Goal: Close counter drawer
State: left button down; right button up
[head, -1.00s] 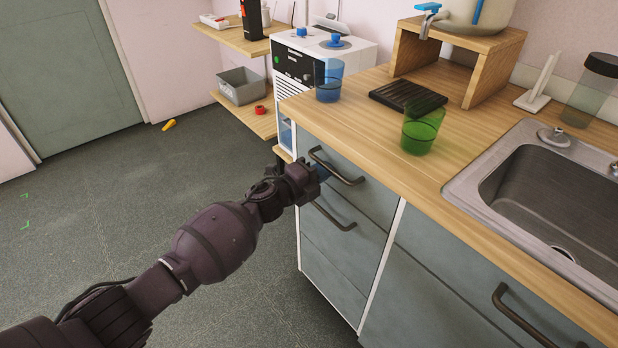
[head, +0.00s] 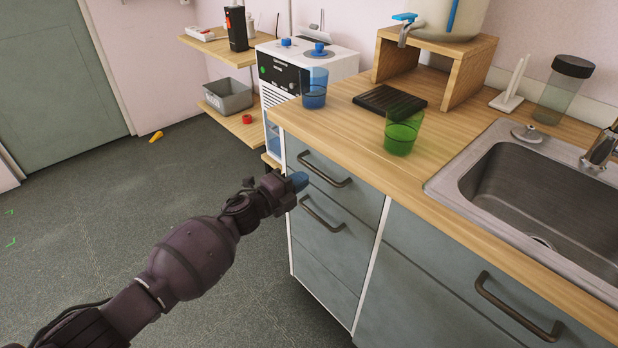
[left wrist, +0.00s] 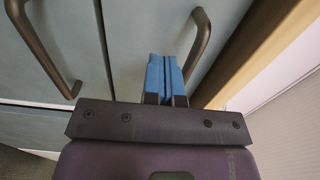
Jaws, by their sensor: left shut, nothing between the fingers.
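The counter has a grey top drawer (head: 358,196) under the wooden worktop, with a dark bar handle (head: 325,171). Its front looks flush with the cabinet, with no open gap showing. A second drawer (head: 345,243) below has its own handle (head: 322,215) and also looks flush. My left gripper (head: 299,181) is in front of the left end of these drawers, its blue fingertips shut and empty. In the left wrist view the fingers (left wrist: 165,78) point at the drawer fronts between the upper handle (left wrist: 203,42) and the lower handle (left wrist: 40,48). My right gripper is out of view.
A blue cup (head: 314,90) and a green cup (head: 402,133) stand on the worktop (head: 350,121) near its front edge. A sink (head: 520,195) is at the right.

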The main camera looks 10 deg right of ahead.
pick_arm(q)
jog(key=s+a+r+n+t+y+p, duration=0.2)
jog(key=s+a+r+n+t+y, duration=0.15)
jog(key=s+a+n, duration=0.35)
jog(key=s+a+r+n+t+y+p, duration=0.25)
jog(key=s+a+n+y, duration=0.2)
jog(key=a+n, duration=0.4)
pick_arm(e)
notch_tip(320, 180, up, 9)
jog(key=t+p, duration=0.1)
jog(key=p, duration=0.5)
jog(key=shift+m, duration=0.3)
pick_arm(q)
jog(key=s+a+f+n+g+y, duration=0.1)
jog(key=s+a, duration=0.5)
jog(key=s, duration=0.6)
jog(key=s+a+f+n+g+y, duration=0.2)
jog(key=s+a+f+n, duration=0.4)
jog(key=s, duration=0.6)
jog(key=s+a+f+n+g+y, duration=0.2)
jog(key=s+a+f+n+y, duration=0.2)
jog(key=s, duration=0.8)
jog(key=shift+s+a+n, duration=0.15)
jog(key=shift+a+n, duration=0.7)
jog(key=shift+a, duration=0.05)
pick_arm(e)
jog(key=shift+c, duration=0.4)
